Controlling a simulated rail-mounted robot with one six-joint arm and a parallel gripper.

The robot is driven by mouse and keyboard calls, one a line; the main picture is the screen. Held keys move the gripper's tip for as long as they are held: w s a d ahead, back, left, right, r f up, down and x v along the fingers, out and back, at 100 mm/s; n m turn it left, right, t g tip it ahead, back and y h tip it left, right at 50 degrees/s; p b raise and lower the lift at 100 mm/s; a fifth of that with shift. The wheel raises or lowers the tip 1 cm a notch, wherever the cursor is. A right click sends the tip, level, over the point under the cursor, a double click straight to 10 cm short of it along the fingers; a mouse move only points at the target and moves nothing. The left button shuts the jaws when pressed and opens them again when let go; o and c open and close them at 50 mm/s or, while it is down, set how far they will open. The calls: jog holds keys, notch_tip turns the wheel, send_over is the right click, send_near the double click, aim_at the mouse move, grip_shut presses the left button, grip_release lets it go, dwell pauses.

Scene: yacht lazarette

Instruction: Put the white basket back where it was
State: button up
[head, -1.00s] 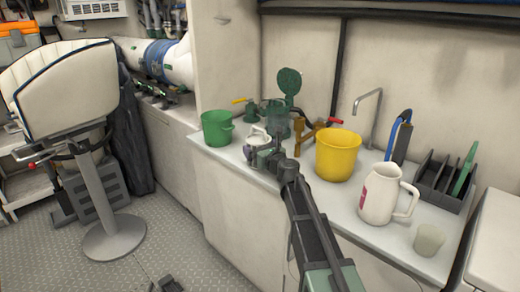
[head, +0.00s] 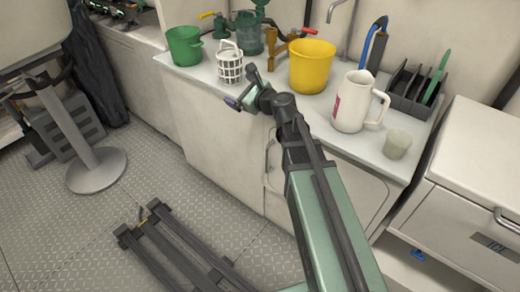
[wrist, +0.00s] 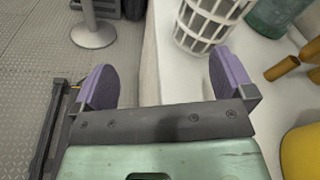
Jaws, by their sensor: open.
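The white basket (head: 230,64) stands upright on the counter (head: 200,74), between the green bucket (head: 184,46) and the yellow bucket (head: 311,66). It is a small lattice basket with a raised handle. In the wrist view the basket (wrist: 204,24) shows beyond my fingertips, its top cut off by the frame edge. My gripper (head: 242,101) is just in front of the counter edge, below and apart from the basket. In the wrist view my gripper (wrist: 163,85) has its two purple fingers wide apart with nothing between them.
A white jug (head: 351,102), a translucent cup (head: 397,145) and a dark rack (head: 414,90) stand to the right on the counter. Brown and green valve fittings (head: 279,48) are behind the basket. A stool base (head: 96,170) stands on the floor at left.

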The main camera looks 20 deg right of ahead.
jog(key=s+a+f+n+g, duration=0.65)
jog(key=s+f+n, duration=0.3)
jog(key=n, duration=0.45)
jog(key=s+d+f+n+g+h, duration=0.2)
jog(key=s+d+n+g+h, duration=0.1)
jog(key=s+n, duration=0.3)
jog(key=s+d+f+n+g+h, duration=0.3)
jog(key=s+n+g+h, duration=0.1)
jog(key=s, duration=0.3)
jog(key=shift+s+f+n+g+h, duration=0.25)
jog(key=shift+s+n+g, duration=0.2)
jog(key=shift+n, duration=0.45)
jog(key=shift+w, duration=0.1)
jog(key=shift+c, duration=0.2)
